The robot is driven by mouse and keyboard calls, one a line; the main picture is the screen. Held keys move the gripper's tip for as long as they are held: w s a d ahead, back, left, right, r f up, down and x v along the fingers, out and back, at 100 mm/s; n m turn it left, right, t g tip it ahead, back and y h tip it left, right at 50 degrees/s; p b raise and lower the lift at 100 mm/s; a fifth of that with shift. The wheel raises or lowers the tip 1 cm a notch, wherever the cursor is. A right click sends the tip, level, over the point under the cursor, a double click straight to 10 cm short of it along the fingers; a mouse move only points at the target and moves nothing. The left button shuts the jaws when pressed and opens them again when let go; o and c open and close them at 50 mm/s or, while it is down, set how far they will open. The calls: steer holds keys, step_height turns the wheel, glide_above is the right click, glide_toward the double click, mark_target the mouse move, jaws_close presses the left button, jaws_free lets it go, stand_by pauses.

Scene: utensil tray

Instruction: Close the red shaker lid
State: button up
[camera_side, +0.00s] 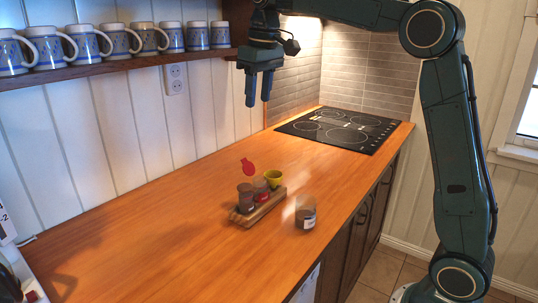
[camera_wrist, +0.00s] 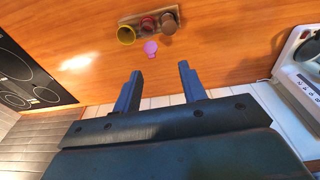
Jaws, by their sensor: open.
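The red shaker (camera_side: 261,187) stands in the middle of a small wooden rack (camera_side: 265,209) on the counter; it also shows in the wrist view (camera_wrist: 148,24). Its red lid (camera_side: 248,167) stands open, tipped up on the wall side. In the wrist view the lid (camera_wrist: 150,47) looks pink, a round disc beside the shaker. My gripper (camera_side: 258,102) is open and empty, high above the counter and apart from the lid. Its two spread fingers show in the wrist view (camera_wrist: 160,70), with the lid just beyond them in the picture.
A brown shaker (camera_side: 246,194) and a yellow one (camera_side: 274,178) flank the red shaker. A separate jar (camera_side: 305,213) stands right of the rack. A black cooktop (camera_side: 338,129) lies behind. Several mugs sit on a wall shelf (camera_side: 110,64). The counter's left part is mostly clear.

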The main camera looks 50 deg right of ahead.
steer(key=g, duration=0.1)
glide_above(248, 166)
step_height(248, 166, down, 4)
steer(key=shift+w+f+g, duration=0.3)
steer(key=shift+w+f, duration=0.35)
steer(key=shift+w, duration=0.15)
steer(key=shift+f, duration=0.2)
steer(key=shift+f, duration=6.7)
jaws_close()
